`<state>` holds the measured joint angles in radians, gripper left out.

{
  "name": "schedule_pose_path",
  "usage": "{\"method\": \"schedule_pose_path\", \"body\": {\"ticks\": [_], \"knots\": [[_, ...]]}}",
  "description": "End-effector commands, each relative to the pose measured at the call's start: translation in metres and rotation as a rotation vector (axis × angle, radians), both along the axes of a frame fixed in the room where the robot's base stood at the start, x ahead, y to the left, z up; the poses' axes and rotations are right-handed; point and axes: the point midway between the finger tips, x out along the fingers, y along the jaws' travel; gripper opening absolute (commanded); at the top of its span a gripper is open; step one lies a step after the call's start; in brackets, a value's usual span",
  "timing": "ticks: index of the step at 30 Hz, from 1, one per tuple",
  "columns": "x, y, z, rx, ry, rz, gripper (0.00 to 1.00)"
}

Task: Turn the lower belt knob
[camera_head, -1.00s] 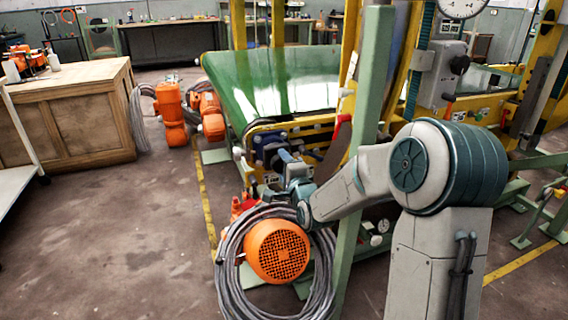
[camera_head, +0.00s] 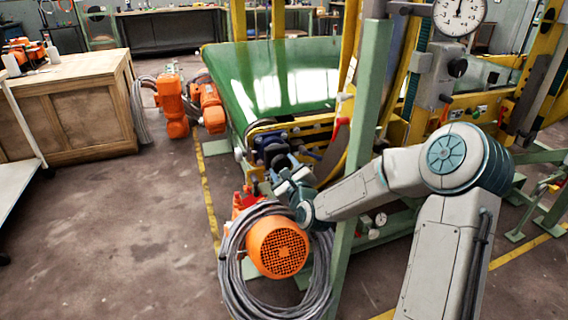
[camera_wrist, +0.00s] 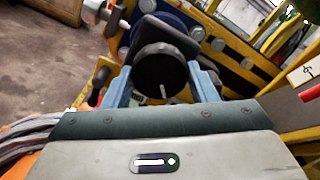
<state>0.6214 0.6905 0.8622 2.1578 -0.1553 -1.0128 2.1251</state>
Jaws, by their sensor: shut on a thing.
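The lower belt knob (camera_wrist: 160,72) is a round black knob with a short white mark near its bottom edge in the wrist view. My gripper (camera_wrist: 162,80) has its two blue fingers on either side of the knob and is shut on it. In the head view, my gripper (camera_head: 284,172) is at the front end of the green belt (camera_head: 275,80), by the belt's yellow frame. There the knob is too small and covered to make out clearly.
An orange motor (camera_head: 277,248) with a coiled grey cable (camera_head: 232,275) is just below my gripper. A green post (camera_head: 358,130) stands close to my forearm. A wooden cabinet (camera_head: 75,110) is at the left. Open floor lies between cabinet and machine.

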Motion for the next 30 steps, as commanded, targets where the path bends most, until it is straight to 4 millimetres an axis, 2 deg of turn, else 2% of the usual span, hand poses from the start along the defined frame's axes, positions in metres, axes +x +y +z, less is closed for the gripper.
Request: {"method": "schedule_pose_path", "body": {"ticks": [6,15,30], "knots": [[0.0001,-0.0001,0.0014,0.180,0.049,-0.001,0.29],[0.0000,0.0007,0.0008,0.350,0.093,-0.001,0.29],[0.0000,0.0011,-0.0002,0.423,0.112,0.000,0.29]]}}
